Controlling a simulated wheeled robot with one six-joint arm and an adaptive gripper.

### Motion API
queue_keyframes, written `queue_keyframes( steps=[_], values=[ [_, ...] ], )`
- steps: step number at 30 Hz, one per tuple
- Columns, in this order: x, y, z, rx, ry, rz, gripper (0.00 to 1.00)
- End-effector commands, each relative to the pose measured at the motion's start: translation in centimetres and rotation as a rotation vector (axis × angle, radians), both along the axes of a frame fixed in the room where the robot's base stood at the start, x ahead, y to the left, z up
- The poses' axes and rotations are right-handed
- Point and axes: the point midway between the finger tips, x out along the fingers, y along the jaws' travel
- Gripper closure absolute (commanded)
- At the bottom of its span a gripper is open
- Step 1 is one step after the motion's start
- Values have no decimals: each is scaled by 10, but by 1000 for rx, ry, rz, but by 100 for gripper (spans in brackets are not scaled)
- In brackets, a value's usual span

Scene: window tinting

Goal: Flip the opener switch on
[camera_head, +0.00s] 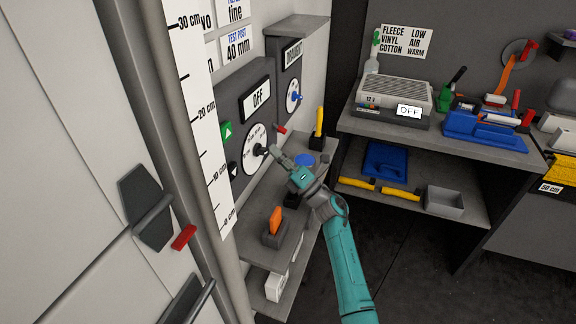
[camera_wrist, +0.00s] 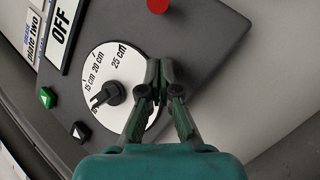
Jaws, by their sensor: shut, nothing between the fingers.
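No control that I can read is labelled opener. A grey wall panel (camera_head: 236,104) carries a display (camera_head: 256,99) reading OFF. It has a white round dial (camera_head: 255,148) marked in cm, with a black knob (camera_wrist: 108,95). A green up button (camera_wrist: 47,97) and a dark arrow button (camera_wrist: 80,132) sit beside the dial. A red knob or lever (camera_wrist: 158,6) is on the panel, cut by the top of the wrist view; it also shows in the head view (camera_head: 281,129). My gripper (camera_wrist: 158,84) is shut and empty, in front of the dial, beside the knob; contact is unclear.
A second panel (camera_head: 284,76) with a blue-knobbed dial (camera_head: 293,96) is to the right. Below is a shelf (camera_head: 278,247) with an orange item (camera_head: 275,221) and a yellow-handled tool (camera_head: 319,122). A workbench (camera_head: 440,138) with a power unit (camera_head: 396,95), display OFF, stands right.

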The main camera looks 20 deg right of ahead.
Motion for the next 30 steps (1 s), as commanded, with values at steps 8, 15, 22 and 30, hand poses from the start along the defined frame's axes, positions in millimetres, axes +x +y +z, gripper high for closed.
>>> queue_keyframes(
  steps=[8,15,22,30],
  values=[
    [16,-26,15,0,0,-4,100],
    [19,-28,17,0,0,-4,100],
    [18,-29,17,-1,0,-3,100],
    [17,-30,20,-35,24,-4,100]
  ],
)
